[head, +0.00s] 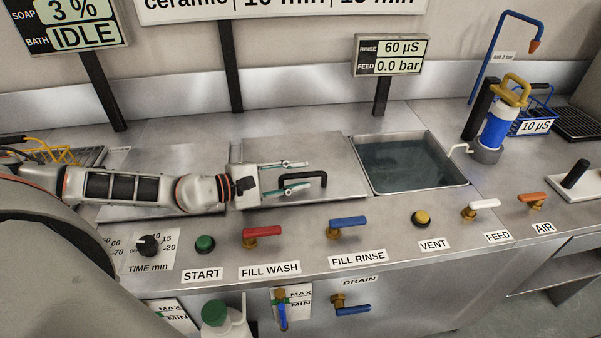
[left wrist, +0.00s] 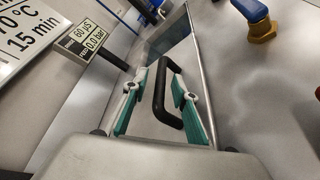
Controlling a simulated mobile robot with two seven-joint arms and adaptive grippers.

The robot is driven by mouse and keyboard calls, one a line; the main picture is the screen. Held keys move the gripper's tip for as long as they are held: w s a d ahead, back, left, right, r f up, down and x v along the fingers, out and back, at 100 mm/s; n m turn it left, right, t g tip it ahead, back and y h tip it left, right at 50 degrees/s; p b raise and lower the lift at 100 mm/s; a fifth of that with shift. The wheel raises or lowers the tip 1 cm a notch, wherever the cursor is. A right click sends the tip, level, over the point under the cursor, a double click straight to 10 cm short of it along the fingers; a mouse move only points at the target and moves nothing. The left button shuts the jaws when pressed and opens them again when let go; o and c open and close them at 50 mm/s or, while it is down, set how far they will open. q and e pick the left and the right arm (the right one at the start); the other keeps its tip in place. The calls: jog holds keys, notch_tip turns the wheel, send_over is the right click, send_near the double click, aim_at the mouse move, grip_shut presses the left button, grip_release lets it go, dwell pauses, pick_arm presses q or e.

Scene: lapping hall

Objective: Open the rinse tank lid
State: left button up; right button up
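The steel lid (head: 345,190) with a black bar handle (head: 316,174) lies flat on the bench, directly left of the rinse tank (head: 465,184). The tank's square opening shows water and is uncovered. My left gripper (head: 304,174) is low over this lid, its two green-and-grey fingers apart. In the left wrist view the handle (left wrist: 160,95) stands between the spread fingers of the left gripper (left wrist: 155,78), and no firm grip on it shows. My right gripper is not in view.
Valve levers and buttons line the front, including the blue fill-rinse lever (head: 348,222) and yellow vent button (head: 421,217). A blue filter housing (head: 494,130) stands right of the tank. A display (head: 391,56) on a post rises behind. My left arm covers the bench's left part.

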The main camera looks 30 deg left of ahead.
pick_arm(q)
jog(key=shift+w+d+f, duration=0.2)
jog(key=shift+w+d, duration=0.2)
jog(key=shift+w, duration=0.15)
jog(key=c, duration=0.7)
grip_shut()
